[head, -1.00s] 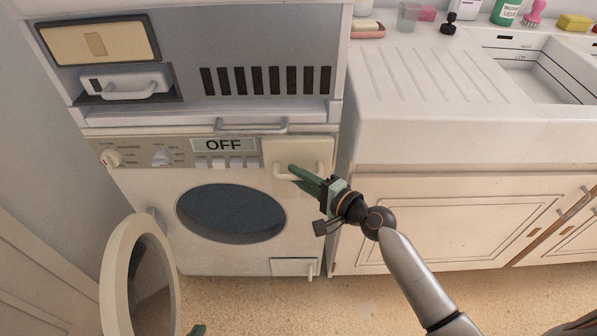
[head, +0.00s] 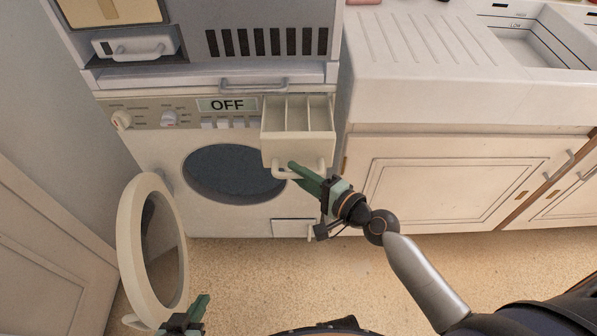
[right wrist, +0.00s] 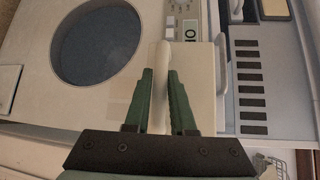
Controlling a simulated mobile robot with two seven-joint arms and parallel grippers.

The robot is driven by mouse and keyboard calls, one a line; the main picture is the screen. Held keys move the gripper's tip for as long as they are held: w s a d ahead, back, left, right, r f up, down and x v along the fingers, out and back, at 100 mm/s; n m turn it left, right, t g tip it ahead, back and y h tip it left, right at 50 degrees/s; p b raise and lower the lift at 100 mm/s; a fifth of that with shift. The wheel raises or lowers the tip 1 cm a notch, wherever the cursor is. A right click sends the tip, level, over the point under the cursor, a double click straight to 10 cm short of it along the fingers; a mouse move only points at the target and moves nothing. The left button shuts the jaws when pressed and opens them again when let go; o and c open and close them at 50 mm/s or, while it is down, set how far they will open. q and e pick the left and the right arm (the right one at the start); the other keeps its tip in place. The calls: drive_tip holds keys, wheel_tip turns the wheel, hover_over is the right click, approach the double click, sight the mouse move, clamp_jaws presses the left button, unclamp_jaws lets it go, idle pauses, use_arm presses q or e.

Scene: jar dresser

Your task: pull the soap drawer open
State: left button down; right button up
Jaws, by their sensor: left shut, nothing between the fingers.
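The soap drawer (head: 296,148) is pulled out of the washing machine's top right, and its compartments show from above. Its front also shows in the right wrist view (right wrist: 204,90). My right gripper (head: 293,168) is at the drawer's handle (head: 280,174). In the right wrist view the handle bar (right wrist: 160,70) runs between the two green fingers, which are closed on it. My left gripper (head: 201,306) is shut and empty at the bottom left, beside the open round door.
The round door (head: 127,240) of the washing machine (head: 150,150) stands open at the left. A cabinet (head: 460,185) with a sink counter is at the right. Above the machine is a unit with a handle (head: 254,85) and dark slots. The floor in front is clear.

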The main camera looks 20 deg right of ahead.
drive_tip(key=o, duration=0.3)
drive_tip(key=shift+o, duration=0.2)
use_arm(q)
drive_tip(key=f+b, duration=0.2)
drive_tip(key=b, duration=0.1)
drive_tip(key=shift+s+a, duration=0.2)
use_arm(e)
drive_tip(key=v, duration=1.2)
drive_tip(key=shift+s, duration=0.2)
use_arm(q)
drive_tip(key=shift+s+f, duration=0.1)
drive_tip(key=shift+f, duration=0.05)
use_arm(e)
drive_tip(key=shift+f, duration=0.1)
